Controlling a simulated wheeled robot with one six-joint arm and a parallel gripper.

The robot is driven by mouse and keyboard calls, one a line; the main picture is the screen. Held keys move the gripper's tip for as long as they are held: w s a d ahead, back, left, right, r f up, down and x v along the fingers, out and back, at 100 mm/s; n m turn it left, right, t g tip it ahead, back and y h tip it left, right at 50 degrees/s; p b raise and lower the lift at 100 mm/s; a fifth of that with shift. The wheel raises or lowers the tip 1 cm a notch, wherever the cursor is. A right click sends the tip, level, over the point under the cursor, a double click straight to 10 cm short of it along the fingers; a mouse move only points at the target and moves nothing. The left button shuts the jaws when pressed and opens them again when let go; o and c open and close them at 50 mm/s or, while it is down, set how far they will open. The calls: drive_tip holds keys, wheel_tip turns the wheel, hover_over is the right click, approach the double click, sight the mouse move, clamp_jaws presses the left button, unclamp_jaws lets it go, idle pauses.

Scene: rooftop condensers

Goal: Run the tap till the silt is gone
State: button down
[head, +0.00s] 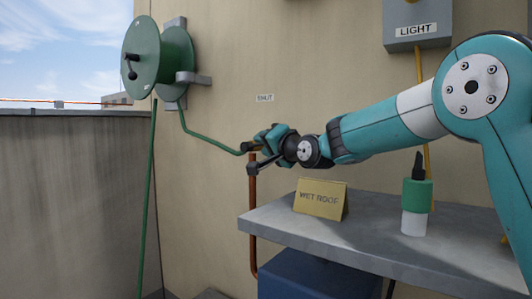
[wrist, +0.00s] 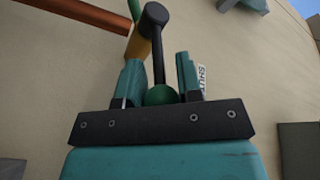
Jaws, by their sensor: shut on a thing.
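The tap (wrist: 139,46) has a brass body and a black lever that ends in a green knob (wrist: 161,95). It is mounted on a copper pipe (head: 253,215) at the wall, with a green hose (head: 210,144) running to it. My gripper (head: 264,137) is at the tap and hides most of it in the head view. In the wrist view my gripper's teal fingers (wrist: 159,82) are on both sides of the green knob, shut on it. No water or silt shows; the tap's outlet cannot be made out.
A green hose reel (head: 143,57) hangs on the wall at upper left. A "SHUT" label (head: 265,98) is above the tap. Below my arm, a grey shelf (head: 375,243) holds a yellow "WET ROOF" sign (head: 320,199) and a green-and-white bottle (head: 416,205). A blue box (head: 310,278) is underneath.

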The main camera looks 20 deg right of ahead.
drive_tip(key=shift+f, duration=0.15)
idle(0.3)
drive_tip(key=c, duration=0.9)
unclamp_jaws()
drive_tip(key=shift+o, duration=0.2)
drive_tip(key=v, duration=0.7)
drive_tip(key=shift+s, duration=0.2)
drive_tip(key=shift+d+f, duration=0.1)
